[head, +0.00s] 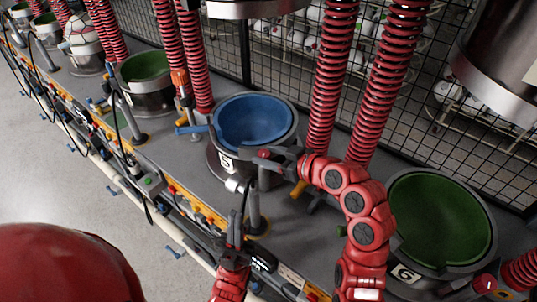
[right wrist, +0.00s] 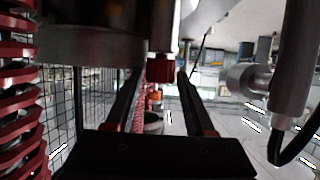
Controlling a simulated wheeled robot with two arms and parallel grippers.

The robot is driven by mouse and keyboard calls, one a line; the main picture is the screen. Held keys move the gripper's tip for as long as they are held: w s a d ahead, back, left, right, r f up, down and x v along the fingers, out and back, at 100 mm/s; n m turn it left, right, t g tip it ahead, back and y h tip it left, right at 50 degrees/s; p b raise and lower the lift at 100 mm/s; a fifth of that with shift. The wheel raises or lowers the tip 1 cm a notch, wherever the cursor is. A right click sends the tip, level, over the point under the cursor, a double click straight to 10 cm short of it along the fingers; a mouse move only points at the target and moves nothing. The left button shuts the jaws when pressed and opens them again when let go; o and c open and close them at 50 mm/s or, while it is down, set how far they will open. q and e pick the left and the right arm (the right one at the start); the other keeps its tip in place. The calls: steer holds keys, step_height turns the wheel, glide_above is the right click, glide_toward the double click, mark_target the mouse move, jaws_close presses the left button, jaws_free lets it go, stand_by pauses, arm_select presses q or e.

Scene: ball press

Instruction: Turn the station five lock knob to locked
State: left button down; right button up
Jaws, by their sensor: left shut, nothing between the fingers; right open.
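Station five is the blue-lined bowl (head: 255,122) in a metal ring, with a number plate (head: 226,163) on its front. A small red knob (head: 263,154) shows at the front right of its rim; a red knob (right wrist: 160,68) also shows in the right wrist view, under a dark metal body. My right gripper (head: 272,161) reaches in from the right at this knob. It is open, with its fingertips on either side of the knob in the wrist view; contact cannot be told. My left gripper (head: 237,222) is shut and empty, below the bowl near the bench's front edge.
A green bowl (head: 440,222) marked 6 stands to the right, another green bowl (head: 145,66) to the left. Red springs (head: 330,80) rise behind. A metal post (head: 256,215) stands between my grippers. A blue lever (head: 190,129) sticks out left of station five.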

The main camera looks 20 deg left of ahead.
jaws_close()
steer(key=shift+s+a+f+m+t+h, duration=0.1)
steer(key=shift+s+f+m+t+h, duration=0.1)
steer(key=shift+m+t+h, duration=0.3)
steer(key=shift+s+a+r+m+t+h, duration=0.1)
steer(key=shift+m+t+h, duration=0.2)
steer(key=shift+m+t, duration=0.25)
steer(key=shift+s+a+m+t+h, duration=0.1)
steer(key=shift+m+t+h, duration=0.2)
steer(key=shift+m+t, duration=0.2)
steer(key=shift+w+d+m+t+h, duration=0.15)
steer(key=shift+m+t+h, duration=0.5)
steer(key=shift+m, duration=0.2)
jaws_free()
steer(key=shift+r, duration=0.15)
